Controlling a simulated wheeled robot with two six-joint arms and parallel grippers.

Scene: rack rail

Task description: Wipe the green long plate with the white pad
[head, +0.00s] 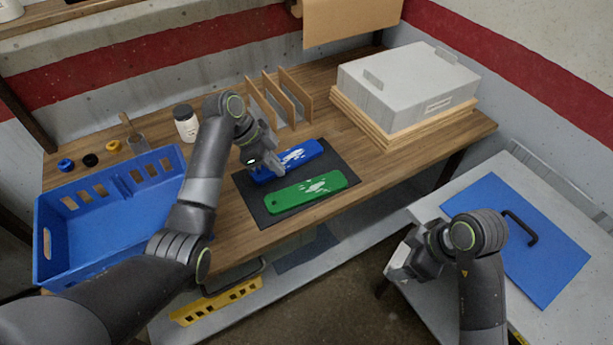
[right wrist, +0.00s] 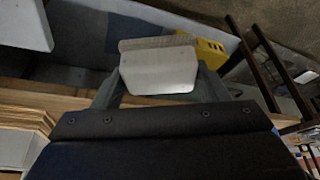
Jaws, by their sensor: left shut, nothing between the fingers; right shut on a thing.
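The green long plate (head: 306,191) lies on a dark mat (head: 345,198) near the front edge of the wooden table, with a white smear on its top. A blue long plate (head: 300,155), also smeared white, lies behind it. My left gripper (head: 274,165) is shut and empty, over or beside the left part of the blue plate; any contact is unclear. My right gripper (head: 405,262) is shut on the white pad (head: 398,263), off the table to the right. In the right wrist view the pad (right wrist: 160,70) sits between the fingers.
A blue crate (head: 110,215) stands on the left of the table, a white jar (head: 186,123) behind it. Wooden dividers (head: 285,98) and a grey box (head: 408,90) stand at the back. A side table with a blue board (head: 530,255) is at right.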

